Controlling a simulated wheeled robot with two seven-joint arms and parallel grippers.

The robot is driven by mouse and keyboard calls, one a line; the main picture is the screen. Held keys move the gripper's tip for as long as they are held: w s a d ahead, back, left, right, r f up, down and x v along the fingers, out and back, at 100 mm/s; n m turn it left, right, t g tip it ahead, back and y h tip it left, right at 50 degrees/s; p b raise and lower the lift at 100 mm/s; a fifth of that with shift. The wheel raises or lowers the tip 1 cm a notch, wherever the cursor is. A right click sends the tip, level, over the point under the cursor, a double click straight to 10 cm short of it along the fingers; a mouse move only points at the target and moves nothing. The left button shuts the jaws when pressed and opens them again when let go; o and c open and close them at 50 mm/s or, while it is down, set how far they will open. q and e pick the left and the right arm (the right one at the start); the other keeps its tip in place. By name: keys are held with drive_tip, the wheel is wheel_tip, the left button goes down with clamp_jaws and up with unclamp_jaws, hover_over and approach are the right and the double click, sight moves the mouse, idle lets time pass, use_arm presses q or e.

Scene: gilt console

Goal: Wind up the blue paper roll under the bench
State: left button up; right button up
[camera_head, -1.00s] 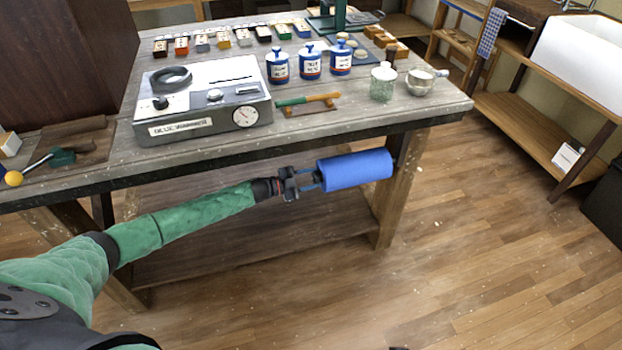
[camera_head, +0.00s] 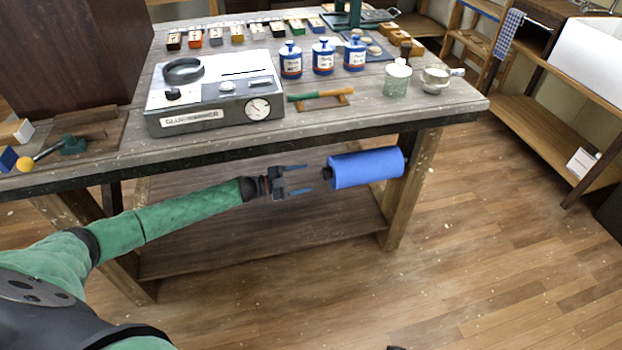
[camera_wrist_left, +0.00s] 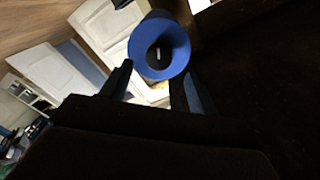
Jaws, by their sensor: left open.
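The blue paper roll (camera_head: 367,168) hangs level under the bench (camera_head: 290,137), close to its right front leg, with a dark end on its left side. My left gripper (camera_head: 305,180) is open and empty, just left of the roll and apart from it, its two fingers pointing at the roll's end. In the left wrist view the end of the blue roll (camera_wrist_left: 159,48) shows as a ring with a dark hollow centre, beyond and between the open fingertips (camera_wrist_left: 152,84). My right gripper is not in view.
A grey glue warmer (camera_head: 212,103), blue-and-white jars (camera_head: 323,57), a green-and-orange handled tool (camera_head: 318,95) and cups (camera_head: 397,78) stand on the bench top. A lower shelf (camera_head: 265,235) lies beneath my left arm.

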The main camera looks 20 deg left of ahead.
use_arm(q)
drive_tip(key=shift+s+a, duration=0.25)
drive_tip(key=shift+a, duration=0.1)
idle(0.3)
